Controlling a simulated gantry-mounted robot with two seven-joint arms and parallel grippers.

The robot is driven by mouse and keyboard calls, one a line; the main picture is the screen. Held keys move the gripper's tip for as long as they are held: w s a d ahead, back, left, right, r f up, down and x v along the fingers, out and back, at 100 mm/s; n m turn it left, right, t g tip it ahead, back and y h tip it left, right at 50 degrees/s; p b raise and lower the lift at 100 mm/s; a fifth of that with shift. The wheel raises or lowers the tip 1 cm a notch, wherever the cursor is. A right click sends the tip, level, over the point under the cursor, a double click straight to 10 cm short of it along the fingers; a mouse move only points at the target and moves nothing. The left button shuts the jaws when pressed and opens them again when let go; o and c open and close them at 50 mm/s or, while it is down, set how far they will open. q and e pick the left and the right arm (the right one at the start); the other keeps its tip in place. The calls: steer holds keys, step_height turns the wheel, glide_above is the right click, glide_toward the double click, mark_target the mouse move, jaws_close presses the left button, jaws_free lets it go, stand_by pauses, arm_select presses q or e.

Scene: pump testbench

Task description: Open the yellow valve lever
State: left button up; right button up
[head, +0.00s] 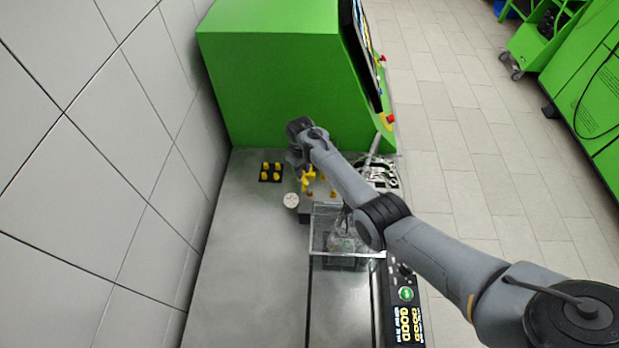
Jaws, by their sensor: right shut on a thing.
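The yellow valve lever (307,179) shows as small yellow parts on a grey block at the far end of the bench. My right arm comes in from the lower right and reaches over the bench to it. My right gripper (298,168) points down at the lever and is shut on it. The fingertips are small and partly hidden by the wrist, so the exact grip and the lever's angle are hard to tell. My left gripper is not in view.
A black holder with several yellow pegs (270,172) lies left of the valve. A round white disc (291,200) is near it. A clear box (328,242) stands in front, under my forearm. A green cabinet (280,80) rises behind; a tiled wall borders the left.

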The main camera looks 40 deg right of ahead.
steer(key=shift+a, duration=0.65)
steer(key=shift+a+p, duration=0.6)
steer(key=shift+a, duration=0.3)
